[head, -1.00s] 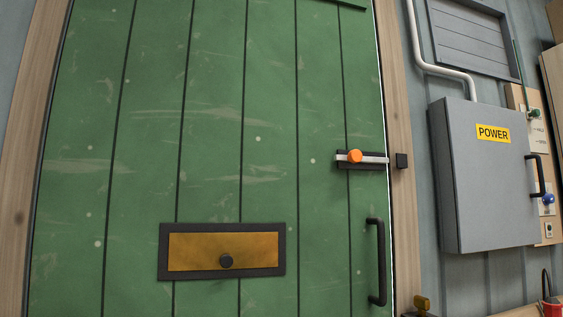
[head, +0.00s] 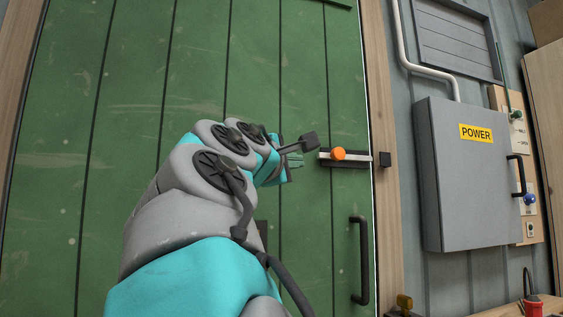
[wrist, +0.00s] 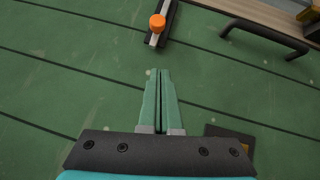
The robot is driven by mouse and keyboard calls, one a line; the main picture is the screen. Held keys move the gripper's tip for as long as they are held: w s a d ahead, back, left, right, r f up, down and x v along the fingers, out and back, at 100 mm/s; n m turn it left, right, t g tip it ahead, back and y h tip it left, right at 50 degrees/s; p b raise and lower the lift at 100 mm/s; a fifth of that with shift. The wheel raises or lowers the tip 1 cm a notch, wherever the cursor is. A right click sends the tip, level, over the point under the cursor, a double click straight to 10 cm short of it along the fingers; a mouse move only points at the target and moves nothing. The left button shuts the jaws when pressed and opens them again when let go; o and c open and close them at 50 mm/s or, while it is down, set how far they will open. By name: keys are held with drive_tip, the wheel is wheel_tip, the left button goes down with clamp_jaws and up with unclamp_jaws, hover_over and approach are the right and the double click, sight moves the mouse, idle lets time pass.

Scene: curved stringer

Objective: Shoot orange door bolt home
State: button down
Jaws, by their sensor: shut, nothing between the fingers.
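The orange knob (head: 338,154) sits on a pale sliding bar (head: 360,157) over a dark backplate on the green door (head: 300,80). The bar's right end points at a dark keeper block (head: 385,159) on the door frame, with a small gap between them. My gripper (head: 298,166) is just left of the bolt in the head view, partly hidden by my arm. In the wrist view my gripper (wrist: 159,72) has its green fingers together and empty. The knob (wrist: 157,22) is beyond the fingertips there, apart from them.
A black door handle (head: 362,260) stands below the bolt; it also shows in the wrist view (wrist: 265,35). A grey POWER box (head: 465,180) juts out on the right wall.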

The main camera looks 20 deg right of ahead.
drive_tip(key=shift+a+r, duration=0.15)
drive_tip(key=shift+r, duration=0.05)
approach(326, 157)
drive_tip(key=w, duration=0.2)
drive_tip(key=d, duration=0.1)
drive_tip(key=w+d, duration=0.1)
drive_tip(key=d, duration=0.1)
drive_tip(key=shift+r+p, duration=0.1)
drive_tip(key=shift+p, duration=0.3)
drive_tip(key=shift+d+r, duration=0.2)
drive_tip(key=shift+d, duration=0.55)
